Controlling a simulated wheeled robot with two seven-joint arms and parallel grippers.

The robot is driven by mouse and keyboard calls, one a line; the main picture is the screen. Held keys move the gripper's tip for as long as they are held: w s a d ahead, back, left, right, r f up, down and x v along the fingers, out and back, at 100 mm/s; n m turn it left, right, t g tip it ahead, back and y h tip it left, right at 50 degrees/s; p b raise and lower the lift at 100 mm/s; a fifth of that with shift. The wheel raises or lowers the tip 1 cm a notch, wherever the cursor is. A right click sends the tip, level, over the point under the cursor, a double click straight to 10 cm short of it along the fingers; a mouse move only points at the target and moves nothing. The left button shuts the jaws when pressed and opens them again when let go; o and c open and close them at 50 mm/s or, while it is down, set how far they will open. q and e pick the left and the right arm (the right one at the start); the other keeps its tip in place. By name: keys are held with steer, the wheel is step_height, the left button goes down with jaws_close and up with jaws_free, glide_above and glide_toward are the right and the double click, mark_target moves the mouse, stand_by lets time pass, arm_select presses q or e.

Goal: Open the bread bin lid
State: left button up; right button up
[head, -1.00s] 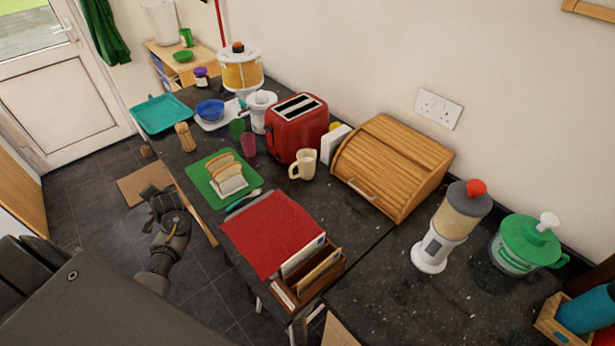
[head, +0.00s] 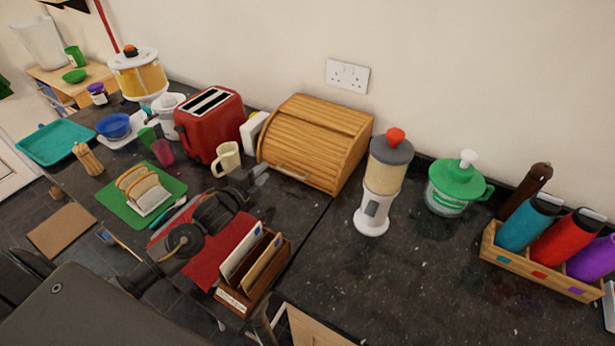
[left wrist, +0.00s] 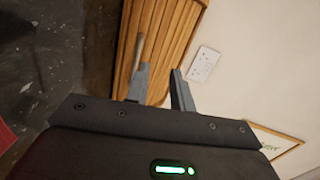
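The wooden bread bin (head: 318,135) stands on the dark counter against the wall, its slatted roll lid (head: 300,148) down and shut. A pale bar handle (head: 291,173) runs along the lid's lower front. My left gripper (head: 258,174) is just left of the handle, in front of the bin. In the left wrist view its two fingers (left wrist: 160,85) are apart with nothing between them. The lid (left wrist: 170,35) and handle (left wrist: 138,50) lie beyond them, the handle close to the left finger's tip. I cannot tell whether they touch. My right gripper is in neither view.
A cream mug (head: 227,158) and red toaster (head: 210,125) stand left of the bin. A grinder-like dispenser (head: 384,185) stands close right of the bin. Counter further right front is clear.

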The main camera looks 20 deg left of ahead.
mark_target(289, 173)
arm_select(q)
steer(key=shift+m+g+h, duration=0.3)
steer(key=shift+m+h, duration=0.1)
steer(key=shift+m, duration=0.3)
steer(key=s+d+f, duration=0.2)
steer(key=shift+s+d+f, duration=0.15)
steer(key=shift+s+f, duration=0.2)
steer(key=shift+d+f, duration=0.1)
steer(key=shift+f, duration=0.05)
steer(key=shift+w, duration=0.3)
steer(key=p+x, duration=0.2)
steer(key=x, duration=0.8)
steer(key=shift+d+p, duration=0.1)
steer(key=shift+p, duration=0.3)
steer(key=shift+w, duration=0.3)
steer(key=shift+f, duration=0.1)
jaws_close()
steer(key=shift+d, duration=0.15)
